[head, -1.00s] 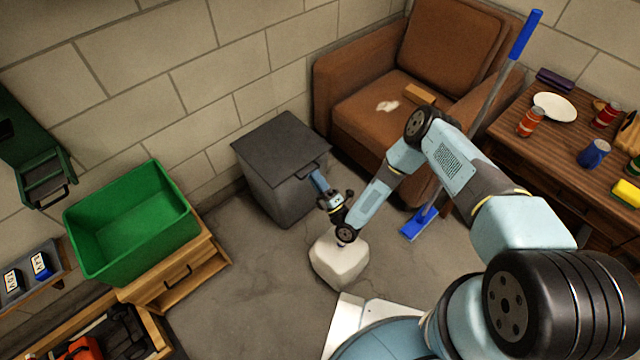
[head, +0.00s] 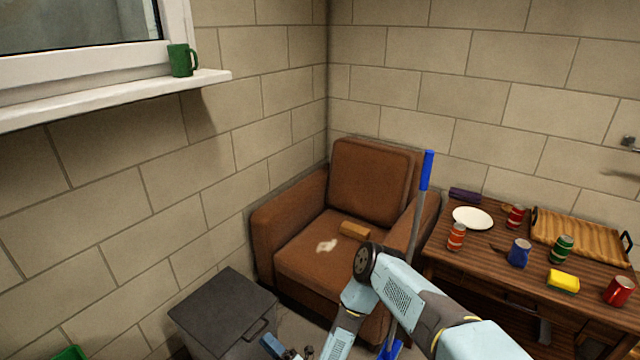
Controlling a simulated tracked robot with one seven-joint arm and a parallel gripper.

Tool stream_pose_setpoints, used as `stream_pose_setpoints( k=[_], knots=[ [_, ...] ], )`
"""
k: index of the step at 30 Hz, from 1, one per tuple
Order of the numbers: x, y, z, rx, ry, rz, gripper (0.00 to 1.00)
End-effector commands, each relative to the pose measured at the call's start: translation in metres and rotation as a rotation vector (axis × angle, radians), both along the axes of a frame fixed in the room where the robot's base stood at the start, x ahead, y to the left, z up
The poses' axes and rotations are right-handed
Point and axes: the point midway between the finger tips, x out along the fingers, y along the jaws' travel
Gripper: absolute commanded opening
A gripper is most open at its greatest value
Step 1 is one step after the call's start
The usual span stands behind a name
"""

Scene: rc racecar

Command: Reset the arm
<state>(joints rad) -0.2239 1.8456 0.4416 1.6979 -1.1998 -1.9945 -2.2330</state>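My arm rises from the lower right and bends down in front of the brown armchair (head: 345,185). My gripper (head: 293,353) shows only in part at the bottom edge, just right of the dark grey bin (head: 222,310). Its fingers are cut off or too small to make out, so I cannot tell whether it is open or shut. I see nothing held in the part that shows.
A blue-handled broom (head: 420,200) stands between the armchair and the wooden table (head: 490,262). A green mug (head: 182,60) stands on the windowsill.

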Motion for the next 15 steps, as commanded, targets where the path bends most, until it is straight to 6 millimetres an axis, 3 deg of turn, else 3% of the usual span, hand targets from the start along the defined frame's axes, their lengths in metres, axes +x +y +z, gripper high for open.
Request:
stream_pose_setpoints(
  k=[15],
  knots=[
    [0.111,0.025,0.081,-0.278,0.090,0.161,0.29]
  ],
)
